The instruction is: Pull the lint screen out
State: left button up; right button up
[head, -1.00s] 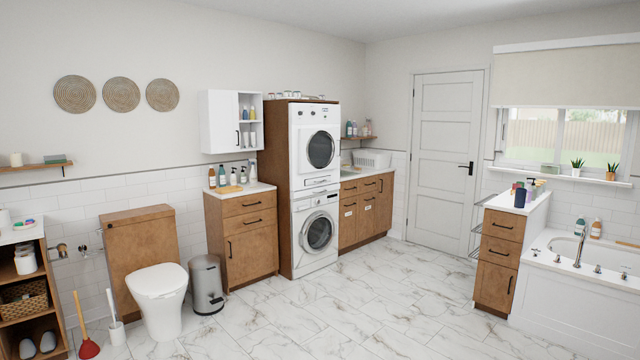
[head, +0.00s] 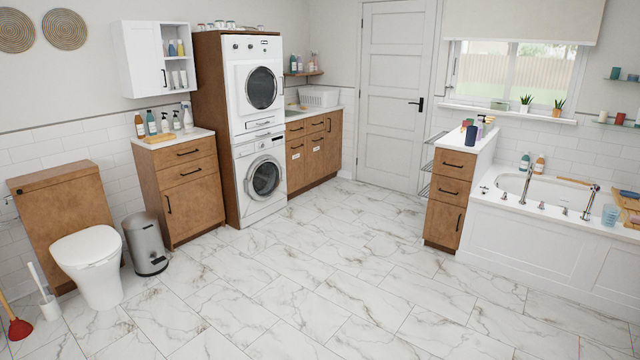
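A white dryer (head: 252,87) with a round dark door is stacked on a white front-loading washer (head: 262,179), inside a brown wooden surround (head: 207,130) against the back wall. Both round doors look shut. I cannot make out the lint screen itself; a narrow strip with a small dark handle (head: 263,124) shows under the dryer's door. Neither of my grippers shows in the head view.
A wooden cabinet (head: 190,197) with bottles on top, a grey pedal bin (head: 144,244) and a toilet (head: 90,262) stand to the left. A drawer unit (head: 446,198) and bathtub (head: 555,219) stand to the right. The marble floor (head: 290,270) between is clear.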

aim_at(254, 121)
jog(key=i, duration=4.55)
jog(key=i+u, duration=0.1)
jog(key=i, duration=0.85)
jog(key=i+l+u, duration=0.1)
jog(key=i, duration=0.8)
jog(key=l, duration=0.1)
